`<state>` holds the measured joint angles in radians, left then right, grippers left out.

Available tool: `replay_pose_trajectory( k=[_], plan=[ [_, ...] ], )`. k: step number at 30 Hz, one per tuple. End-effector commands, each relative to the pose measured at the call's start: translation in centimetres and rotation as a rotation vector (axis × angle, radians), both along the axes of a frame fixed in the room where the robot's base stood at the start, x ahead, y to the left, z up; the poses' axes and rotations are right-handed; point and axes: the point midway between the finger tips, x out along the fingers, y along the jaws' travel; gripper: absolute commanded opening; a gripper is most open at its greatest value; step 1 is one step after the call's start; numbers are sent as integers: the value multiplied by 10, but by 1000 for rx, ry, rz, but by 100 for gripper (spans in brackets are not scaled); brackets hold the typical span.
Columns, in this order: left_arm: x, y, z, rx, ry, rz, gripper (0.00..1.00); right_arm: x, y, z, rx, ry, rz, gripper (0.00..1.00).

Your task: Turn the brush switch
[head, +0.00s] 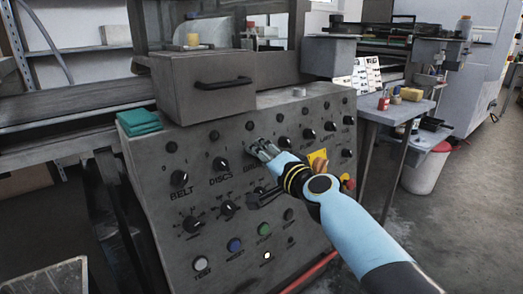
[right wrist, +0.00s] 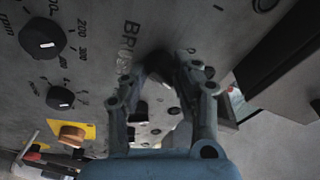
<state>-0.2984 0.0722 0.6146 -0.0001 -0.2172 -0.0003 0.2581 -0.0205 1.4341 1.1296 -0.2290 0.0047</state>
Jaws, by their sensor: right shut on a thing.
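The grey control panel (head: 160,160) has a row of black rotary switches, with the labels BELT and DISCS readable at the left. My right gripper (head: 262,150) reaches in from the lower right to the switch after DISCS and covers most of it and its label. In the right wrist view, the black brush switch (right wrist: 158,68) sits between the fingertips of my right gripper (right wrist: 165,62), beside the partly visible letters BRUS. The fingers are shut on the switch. The switch's exact pointer angle is hidden. My left gripper is not in view.
The BELT switch (head: 180,179) and DISCS switch (head: 221,163) are left of my gripper. Lower down are a blue button (head: 234,245) and a green button (head: 264,229). A yellow plate with an orange knob (head: 318,163) is close to my right wrist.

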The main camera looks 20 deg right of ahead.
Motion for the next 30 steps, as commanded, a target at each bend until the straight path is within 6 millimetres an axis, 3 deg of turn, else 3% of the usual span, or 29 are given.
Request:
replay_pose_trajectory(
  k=[18,19,21,24,30],
  plan=[
    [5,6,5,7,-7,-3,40,0,0,-1,42,16,-9,0],
    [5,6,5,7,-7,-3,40,0,0,-1,42,16,-9,31],
    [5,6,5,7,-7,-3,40,0,0,-1,42,16,-9,40],
    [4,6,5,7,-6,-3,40,0,0,-1,42,15,-9,52],
    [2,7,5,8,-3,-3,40,0,0,0,41,15,-9,52]
  ],
)
